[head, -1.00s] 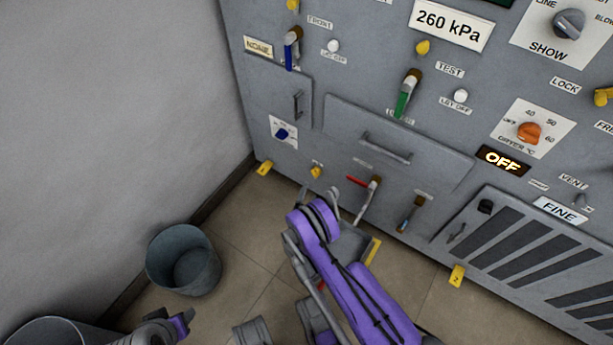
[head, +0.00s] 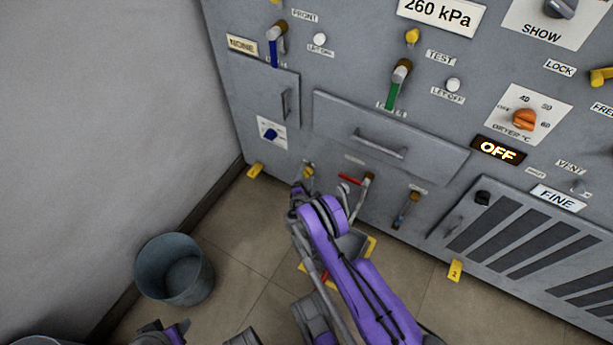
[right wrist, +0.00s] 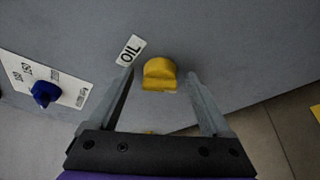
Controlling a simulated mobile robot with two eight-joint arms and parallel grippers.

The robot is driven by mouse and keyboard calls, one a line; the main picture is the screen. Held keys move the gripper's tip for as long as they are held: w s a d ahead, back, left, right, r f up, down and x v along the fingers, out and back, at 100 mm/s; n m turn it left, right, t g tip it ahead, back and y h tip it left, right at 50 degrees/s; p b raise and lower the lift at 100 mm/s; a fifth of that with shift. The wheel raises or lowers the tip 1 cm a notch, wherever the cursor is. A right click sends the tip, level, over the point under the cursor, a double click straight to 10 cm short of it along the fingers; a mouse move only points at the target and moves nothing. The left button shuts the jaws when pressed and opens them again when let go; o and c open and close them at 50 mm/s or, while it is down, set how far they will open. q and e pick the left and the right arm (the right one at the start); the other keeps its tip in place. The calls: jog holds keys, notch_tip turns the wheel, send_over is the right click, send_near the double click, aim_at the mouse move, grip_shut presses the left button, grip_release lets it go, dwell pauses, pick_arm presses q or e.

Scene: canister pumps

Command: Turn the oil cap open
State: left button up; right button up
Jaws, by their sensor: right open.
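The oil cap (right wrist: 160,74) is a yellow knob on the grey panel, with an OIL label (right wrist: 130,50) up and left of it in the right wrist view. In the head view the oil cap (head: 309,171) shows low on the panel, just beyond my right gripper (head: 302,183). In the right wrist view my right gripper (right wrist: 165,90) is open, its two fingers on either side of the cap with gaps between. I cannot tell how deep the cap sits between the fingers. My left gripper (head: 172,334) is at the bottom left edge, away from the panel; its jaws are unclear.
A blue knob (right wrist: 45,93) on a white plate is left of the cap. A red-handled valve (head: 351,179) sits close to the right of my right gripper. A drawer handle (head: 379,146) is above. A grey bucket (head: 174,270) stands on the floor by the wall.

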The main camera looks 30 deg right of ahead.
grip_shut()
jog(key=shift+m+t, duration=0.3)
jog(key=shift+m, duration=0.3)
grip_release()
jog(key=shift+s, duration=0.1)
